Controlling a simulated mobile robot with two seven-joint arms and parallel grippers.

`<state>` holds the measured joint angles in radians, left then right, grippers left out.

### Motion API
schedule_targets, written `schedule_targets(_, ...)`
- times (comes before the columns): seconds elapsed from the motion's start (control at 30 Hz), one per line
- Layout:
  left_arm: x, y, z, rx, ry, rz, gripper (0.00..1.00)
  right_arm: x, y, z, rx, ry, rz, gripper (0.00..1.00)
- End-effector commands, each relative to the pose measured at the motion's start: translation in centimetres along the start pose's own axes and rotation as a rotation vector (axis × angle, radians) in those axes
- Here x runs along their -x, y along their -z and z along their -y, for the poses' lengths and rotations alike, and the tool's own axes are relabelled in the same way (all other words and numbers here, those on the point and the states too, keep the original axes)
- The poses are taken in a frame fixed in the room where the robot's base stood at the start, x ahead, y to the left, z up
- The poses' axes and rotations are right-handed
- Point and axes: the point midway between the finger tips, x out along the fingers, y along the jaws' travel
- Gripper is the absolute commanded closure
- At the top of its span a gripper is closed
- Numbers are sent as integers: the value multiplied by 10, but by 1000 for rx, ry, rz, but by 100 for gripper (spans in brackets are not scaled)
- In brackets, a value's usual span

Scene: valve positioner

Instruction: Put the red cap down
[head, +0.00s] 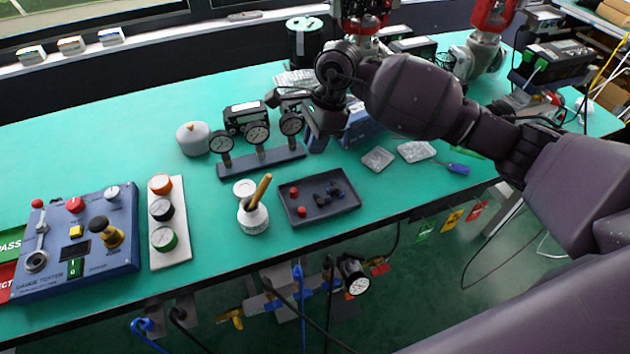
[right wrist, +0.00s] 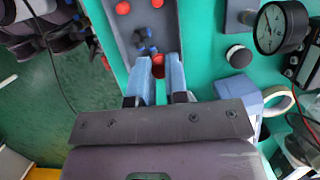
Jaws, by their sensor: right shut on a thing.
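The cap is hidden in the head view. The dark tray (head: 343,207) holds two red caps (head: 294,192) and several dark blue pieces (head: 335,188). In the right wrist view the tray (right wrist: 118,32) lies just beyond the fingertips. My left gripper is not in view.
A gauge stand (head: 262,165) is behind the tray. A white pot with a brush (head: 253,217) stands left of it. Clear plastic packs (head: 378,159) and a blue screwdriver (head: 458,168) lie to the right. A blue control box (head: 100,262) is far left.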

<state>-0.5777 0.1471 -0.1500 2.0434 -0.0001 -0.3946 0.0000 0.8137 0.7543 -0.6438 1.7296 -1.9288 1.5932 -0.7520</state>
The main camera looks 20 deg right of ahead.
Motion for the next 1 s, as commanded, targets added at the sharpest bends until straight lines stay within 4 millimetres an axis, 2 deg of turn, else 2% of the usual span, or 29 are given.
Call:
schedule_targets(0.03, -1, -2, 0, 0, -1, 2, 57, -14, 4, -1, -2, -6, 1, 100)
schedule_targets(0.1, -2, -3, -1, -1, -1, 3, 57, -29, 7, -1, -2, -6, 2, 100)
schedule_targets(0.3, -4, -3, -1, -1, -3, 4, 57, -59, 16, 0, -2, -4, 1, 100)
schedule_targets(0.57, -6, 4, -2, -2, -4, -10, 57, -72, 20, 0, 0, -1, 0, 100)
schedule_targets(0.9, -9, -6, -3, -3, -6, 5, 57, -120, 32, -1, -1, -4, 1, 100)
schedule_targets(1.0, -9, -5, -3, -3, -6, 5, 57, -123, 34, 0, 0, -2, 0, 100)
